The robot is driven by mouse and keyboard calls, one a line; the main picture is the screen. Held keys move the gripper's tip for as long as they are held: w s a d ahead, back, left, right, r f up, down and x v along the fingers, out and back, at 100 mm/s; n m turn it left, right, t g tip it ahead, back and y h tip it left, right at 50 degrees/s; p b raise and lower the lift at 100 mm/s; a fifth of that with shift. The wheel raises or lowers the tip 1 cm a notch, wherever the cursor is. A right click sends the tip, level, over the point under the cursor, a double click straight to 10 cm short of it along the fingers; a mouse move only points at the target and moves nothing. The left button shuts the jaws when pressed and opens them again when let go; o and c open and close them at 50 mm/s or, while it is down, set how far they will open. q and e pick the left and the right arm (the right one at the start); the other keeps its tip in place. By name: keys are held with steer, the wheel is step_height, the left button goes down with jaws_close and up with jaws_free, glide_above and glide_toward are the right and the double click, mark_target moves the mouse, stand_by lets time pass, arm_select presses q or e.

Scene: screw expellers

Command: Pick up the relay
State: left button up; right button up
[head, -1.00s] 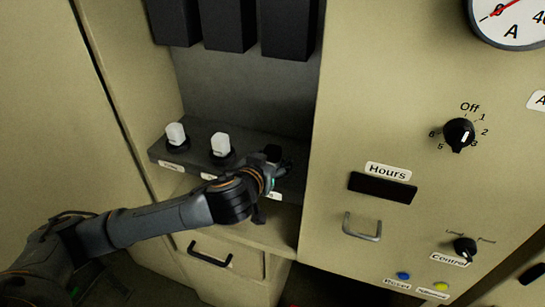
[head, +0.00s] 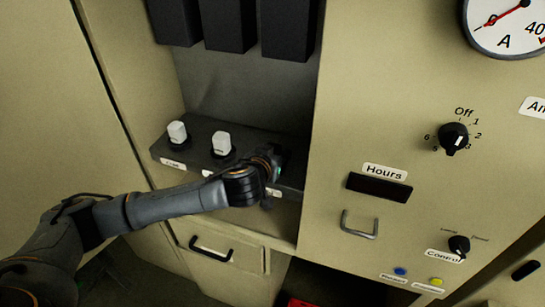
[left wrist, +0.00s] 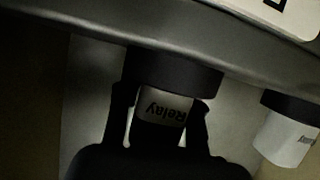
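A white relay (left wrist: 165,107), its label "Relay" upside down, hangs from a dark round socket in the left wrist view. My left gripper (left wrist: 162,112) has one dark finger on each side of it. Whether the fingers press on it I cannot tell. In the head view my left gripper (head: 274,162) is at the right end of the dark shelf (head: 192,133) and hides the relay there. Two more white relays stand upright on this shelf, one at the left (head: 177,132) and one in the middle (head: 221,143). My right gripper is out of view.
Black blocks (head: 230,25) hang above the shelf. The panel to the right carries a rotary knob (head: 453,137), an "Hours" display (head: 379,187) and a handle (head: 359,224). A drawer with a black handle (head: 211,252) is below. Another relay (left wrist: 285,137) is close beside my gripper.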

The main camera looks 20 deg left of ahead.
arm_select(q)
jaws_close()
steer(key=shift+r+p, duration=0.3)
steer(key=shift+p, duration=0.1)
steer(key=r+p, duration=0.3)
steer(key=shift+s+a+r, duration=0.1)
steer(key=shift+s+r, duration=0.2)
steer(key=shift+r, duration=0.1)
steer(key=s+r+p, duration=0.2)
steer(key=s+a+r+p, duration=0.1)
steer(key=s+r+p, duration=0.1)
steer(key=r+p, duration=0.1)
steer(key=s+a+r+p, duration=0.2)
steer(key=s+r, duration=0.1)
steer(key=s, duration=0.6)
steer(key=shift+a+r+p, duration=0.3)
steer(key=shift+a+p, duration=0.05)
steer(key=shift+p, duration=0.05)
steer(key=shift+d, duration=0.1)
